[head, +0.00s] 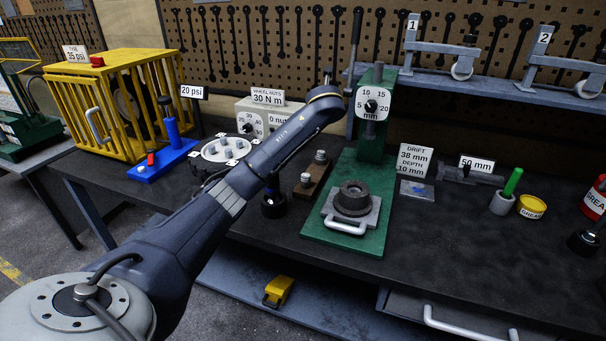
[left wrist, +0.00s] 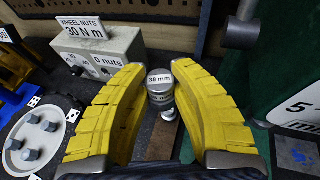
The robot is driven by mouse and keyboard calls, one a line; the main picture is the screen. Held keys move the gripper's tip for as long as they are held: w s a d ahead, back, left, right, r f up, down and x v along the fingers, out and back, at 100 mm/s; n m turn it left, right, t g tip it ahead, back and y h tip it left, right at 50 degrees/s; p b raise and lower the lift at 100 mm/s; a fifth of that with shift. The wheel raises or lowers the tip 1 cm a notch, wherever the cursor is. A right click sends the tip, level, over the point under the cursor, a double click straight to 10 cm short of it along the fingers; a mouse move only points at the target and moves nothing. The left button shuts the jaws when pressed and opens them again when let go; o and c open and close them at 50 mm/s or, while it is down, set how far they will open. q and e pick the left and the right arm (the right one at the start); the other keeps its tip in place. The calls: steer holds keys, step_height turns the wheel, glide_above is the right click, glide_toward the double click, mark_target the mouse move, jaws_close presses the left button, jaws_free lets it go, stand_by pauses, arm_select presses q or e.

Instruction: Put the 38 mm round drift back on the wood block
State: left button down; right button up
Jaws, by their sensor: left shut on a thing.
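In the left wrist view, my left gripper (left wrist: 160,75) has its two yellow fingers closed on the 38 mm round drift (left wrist: 159,88), a grey metal cylinder with a label on top. The drift stands about upright between the fingertips. The brown wood block (left wrist: 160,146) lies below it, with a smaller metal piece showing just under the drift. I cannot tell whether the drift touches the block. In the head view, the wood block (head: 318,172) carries metal pieces beside the green press. My arm hides the left gripper there. The right gripper is not in view.
The green press (head: 372,165) stands just right of the block, with a dark ring (head: 353,198) on its plate. The wheel hub (head: 226,149) and grey wheel-nuts box (head: 262,112) are to the left. A drift sign (head: 414,159) stands right.

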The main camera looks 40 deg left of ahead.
arm_select(q)
steer(key=shift+w+a+f+n+g+y, duration=0.1)
steer(key=shift+a+f+n+g+y, duration=0.25)
steer(key=shift+a+f, duration=0.2)
steer(key=f, duration=2)
steer(key=shift+a, duration=0.2)
steer(key=shift+f, duration=0.2)
steer(key=c, duration=1.1)
jaws_free()
steer(key=shift+c, duration=0.2)
steer(key=shift+d+r, duration=0.1)
steer(key=v, duration=1.2)
